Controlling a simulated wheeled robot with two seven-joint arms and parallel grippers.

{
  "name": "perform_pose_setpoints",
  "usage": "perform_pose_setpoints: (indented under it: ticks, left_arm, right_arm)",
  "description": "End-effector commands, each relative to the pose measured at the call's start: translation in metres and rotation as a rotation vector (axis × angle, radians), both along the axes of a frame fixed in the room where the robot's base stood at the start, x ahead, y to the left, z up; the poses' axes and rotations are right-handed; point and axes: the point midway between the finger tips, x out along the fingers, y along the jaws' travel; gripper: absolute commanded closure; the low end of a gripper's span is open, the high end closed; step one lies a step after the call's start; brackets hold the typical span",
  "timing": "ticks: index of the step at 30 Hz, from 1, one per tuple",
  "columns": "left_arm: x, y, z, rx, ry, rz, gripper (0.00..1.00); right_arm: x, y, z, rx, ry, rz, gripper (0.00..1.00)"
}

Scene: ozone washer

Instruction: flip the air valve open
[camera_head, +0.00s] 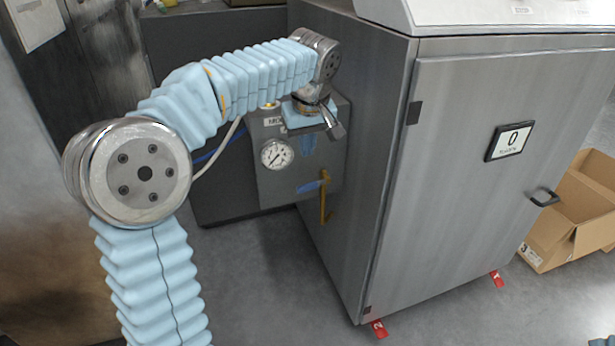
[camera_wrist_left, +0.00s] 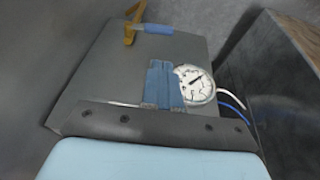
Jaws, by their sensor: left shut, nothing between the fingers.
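A round pressure gauge (camera_head: 277,154) sits on the panel, left of the valve. The tall steel cabinet (camera_head: 465,170) stands close on the right. Blue and white hoses (camera_head: 215,152) run left from the panel. A cardboard box (camera_head: 575,215) lies at the far right.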

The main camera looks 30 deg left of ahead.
Motion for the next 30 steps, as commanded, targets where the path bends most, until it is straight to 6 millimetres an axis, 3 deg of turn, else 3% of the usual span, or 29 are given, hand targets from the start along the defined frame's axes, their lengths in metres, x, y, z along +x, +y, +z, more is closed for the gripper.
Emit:
perform_pose_setpoints:
  ticks: [6,15,30]
  left_arm:
    - [0.01,0.009,-0.048,0.0,0.005,0.001,1.0]
    - [0.016,0.009,-0.091,0.001,0.002,0.0,1.0]
    - [0.017,0.008,-0.1,0.0,0.0,0.001,1.0]
  right_arm:
    - [0.0,0.0,-0.005,-0.001,0.001,-0.001,1.0]
    - [0.0,0.0,-0.007,-0.001,0.0,-0.001,1.0]
    - [0.0,0.0,-0.009,-0.001,0.0,-0.001,1.0]
